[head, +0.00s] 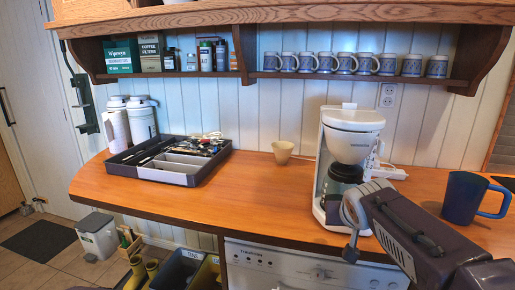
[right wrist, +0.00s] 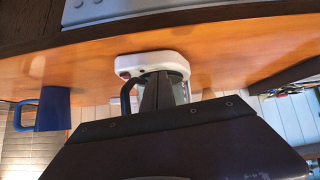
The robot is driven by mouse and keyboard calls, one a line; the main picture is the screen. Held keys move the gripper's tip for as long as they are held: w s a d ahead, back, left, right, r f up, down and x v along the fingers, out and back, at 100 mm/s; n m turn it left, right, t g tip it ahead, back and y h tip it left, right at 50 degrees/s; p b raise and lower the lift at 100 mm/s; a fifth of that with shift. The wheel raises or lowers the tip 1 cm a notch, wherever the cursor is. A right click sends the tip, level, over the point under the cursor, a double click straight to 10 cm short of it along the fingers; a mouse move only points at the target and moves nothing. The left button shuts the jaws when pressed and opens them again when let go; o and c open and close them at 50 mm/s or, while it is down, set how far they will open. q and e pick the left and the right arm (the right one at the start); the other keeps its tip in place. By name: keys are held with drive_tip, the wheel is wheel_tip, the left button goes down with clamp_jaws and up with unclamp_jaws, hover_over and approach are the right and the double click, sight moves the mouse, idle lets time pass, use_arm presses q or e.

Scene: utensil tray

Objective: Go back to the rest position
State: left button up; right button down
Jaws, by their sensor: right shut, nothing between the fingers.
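My right arm comes in from the lower right in the head view. Its gripper (head: 352,218) is in front of the coffee maker (head: 350,125), near the counter's front edge, and holds nothing. It is shut. In the right wrist view, which looks upside down, the dark gripper body fills the bottom. The coffee maker's white base (right wrist: 150,63) shows beyond it. The blue mug (head: 462,197) stands on the counter to the right of the arm in the head view and shows at the left in the right wrist view (right wrist: 52,108). My left gripper is not in view.
A dark utensil tray (head: 165,178) with utensils sits on the wooden counter (head: 250,195) at the left. A shelf (head: 350,80) with a row of mugs hangs above. A white dishwasher (head: 300,268) is below.

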drive_tip(key=s+a+f+n+g+y, duration=0.15)
drive_tip(key=s+f+g, duration=0.25)
drive_tip(key=s+f, duration=0.8)
drive_tip(key=s+a+f+g+y, duration=0.1)
drive_tip(key=s+a+f+g, duration=0.25)
drive_tip(key=s+f, duration=0.85)
drive_tip(key=w+d+r+p, duration=0.1)
drive_tip(key=w+r+p, duration=0.2)
drive_tip(key=r+p, duration=1.2)
drive_tip(key=p, duration=0.3)
drive_tip(key=shift+w+r+p, duration=0.15)
drive_tip(key=shift+r+p, duration=0.15)
drive_tip(key=shift+p, duration=0.1)
drive_tip(key=shift+g, duration=0.25)
